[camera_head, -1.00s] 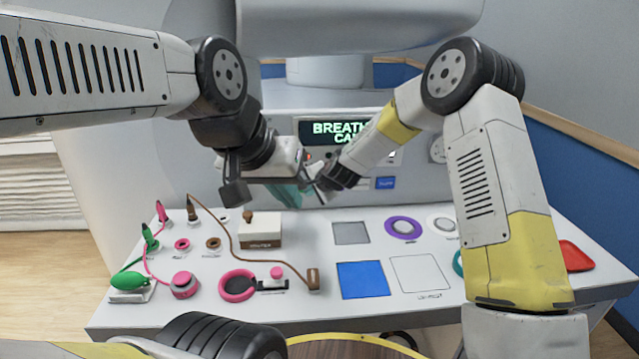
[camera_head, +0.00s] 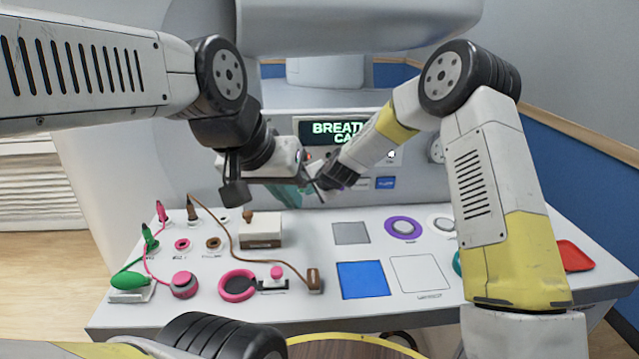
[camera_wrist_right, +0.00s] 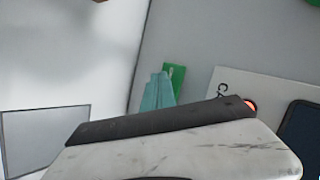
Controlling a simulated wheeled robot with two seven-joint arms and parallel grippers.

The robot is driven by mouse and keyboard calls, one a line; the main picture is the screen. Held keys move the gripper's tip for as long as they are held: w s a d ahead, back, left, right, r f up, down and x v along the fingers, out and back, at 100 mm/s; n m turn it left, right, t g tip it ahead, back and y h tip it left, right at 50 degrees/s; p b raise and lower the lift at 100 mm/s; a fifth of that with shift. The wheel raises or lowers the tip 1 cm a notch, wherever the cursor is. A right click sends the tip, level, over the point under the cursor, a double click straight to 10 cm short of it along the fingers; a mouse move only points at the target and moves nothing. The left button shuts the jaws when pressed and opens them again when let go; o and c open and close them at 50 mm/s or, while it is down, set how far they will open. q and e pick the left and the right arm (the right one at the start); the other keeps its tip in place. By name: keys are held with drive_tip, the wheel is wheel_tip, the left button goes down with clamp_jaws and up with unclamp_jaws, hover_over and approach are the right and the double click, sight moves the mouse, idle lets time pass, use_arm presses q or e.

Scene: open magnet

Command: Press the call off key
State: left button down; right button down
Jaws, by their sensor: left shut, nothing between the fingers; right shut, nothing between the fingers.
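The back panel of the console carries a dark display (camera_head: 345,131) with green text that reads partly "BREATH" and "CA"; my right arm covers the rest. In the right wrist view, a small lit orange-red key (camera_wrist_right: 250,104) shows just past the dark edge of my right gripper, beside a partly hidden label. I cannot read whether this is the call off key. My right gripper (camera_head: 319,187) is shut and empty, close in front of the panel below the display. My left gripper (camera_head: 298,178) is shut and empty just left of it; whether they touch is unclear.
A teal item (camera_wrist_right: 157,92) hangs by a green patch on the panel. A blue key (camera_head: 385,183) sits right of my right gripper. The console top holds a blue square (camera_head: 362,280), purple ring (camera_head: 403,228), white box (camera_head: 261,232), pink ring (camera_head: 238,286) and cables.

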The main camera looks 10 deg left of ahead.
drive_tip(key=shift+w, duration=0.15)
idle(0.4)
drive_tip(key=shift+s+d, duration=0.2)
drive_tip(key=shift+s, duration=0.65)
drive_tip(key=shift+s, duration=0.15)
drive_tip(key=shift+s+d, duration=0.25)
drive_tip(key=shift+s, duration=0.5)
drive_tip(key=shift+s+d, duration=0.2)
drive_tip(key=shift+s, duration=0.6)
drive_tip(key=shift+s+d, duration=0.25)
drive_tip(key=shift+s, duration=0.5)
